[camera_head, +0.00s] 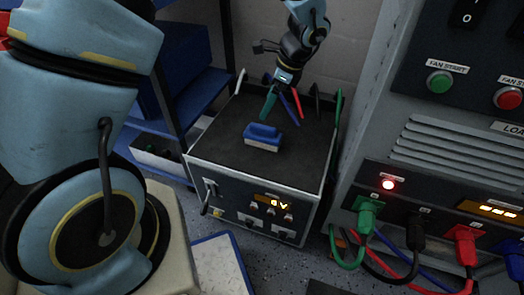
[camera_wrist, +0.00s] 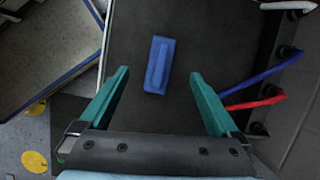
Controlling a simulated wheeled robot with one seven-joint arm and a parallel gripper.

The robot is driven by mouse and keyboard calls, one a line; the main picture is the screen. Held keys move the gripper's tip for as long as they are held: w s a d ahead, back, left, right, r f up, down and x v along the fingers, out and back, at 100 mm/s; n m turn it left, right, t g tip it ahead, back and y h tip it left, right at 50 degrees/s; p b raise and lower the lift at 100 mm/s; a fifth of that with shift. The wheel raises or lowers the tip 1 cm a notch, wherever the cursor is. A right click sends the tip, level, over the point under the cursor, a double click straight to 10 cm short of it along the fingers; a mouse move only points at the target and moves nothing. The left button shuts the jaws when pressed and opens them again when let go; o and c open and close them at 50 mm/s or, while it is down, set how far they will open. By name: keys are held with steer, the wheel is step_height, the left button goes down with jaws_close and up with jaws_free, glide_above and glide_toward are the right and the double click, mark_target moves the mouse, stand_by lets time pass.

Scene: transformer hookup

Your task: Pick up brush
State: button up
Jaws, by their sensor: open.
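The brush (camera_head: 262,137) has a blue back and pale bristles. It lies bristles down on the dark top of a metal equipment box (camera_head: 215,152). In the wrist view the brush (camera_wrist: 159,65) shows from above, ahead of the fingertips and between their lines. My gripper (camera_head: 280,103) has green fingers and is above the box top, behind the brush in the head view. In the wrist view my gripper (camera_wrist: 160,82) is open and empty, its fingers wide apart and not touching the brush.
Red and blue cables (camera_wrist: 255,95) run at the right of the wrist view, close to the right finger. A control cabinet (camera_head: 420,150) with plugged cables stands at the right. A blue shelf (camera_head: 195,95) stands at the left. The box top around the brush is clear.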

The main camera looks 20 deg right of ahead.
mark_target(266, 127)
steer(key=shift+s+d+f+m+t, duration=0.2)
steer(key=shift+d+f+m, duration=0.15)
steer(key=shift+d+f, duration=0.25)
steer(key=shift+s+d+f+m+t, duration=0.1)
steer(key=shift+s+d+f+m, duration=0.1)
steer(key=shift+d+f+m, duration=0.35)
steer(key=b+x, duration=0.1)
steer(key=x, duration=0.4)
steer(key=shift+s+a+f, duration=0.15)
steer(key=shift+f, duration=0.05)
steer(key=x, duration=0.1)
steer(key=b+x, duration=0.1)
steer(key=x, duration=0.3)
steer(key=shift+a, duration=0.3)
jaws_close()
step_height(266, 127, up, 10)
steer(key=shift+p, duration=0.85)
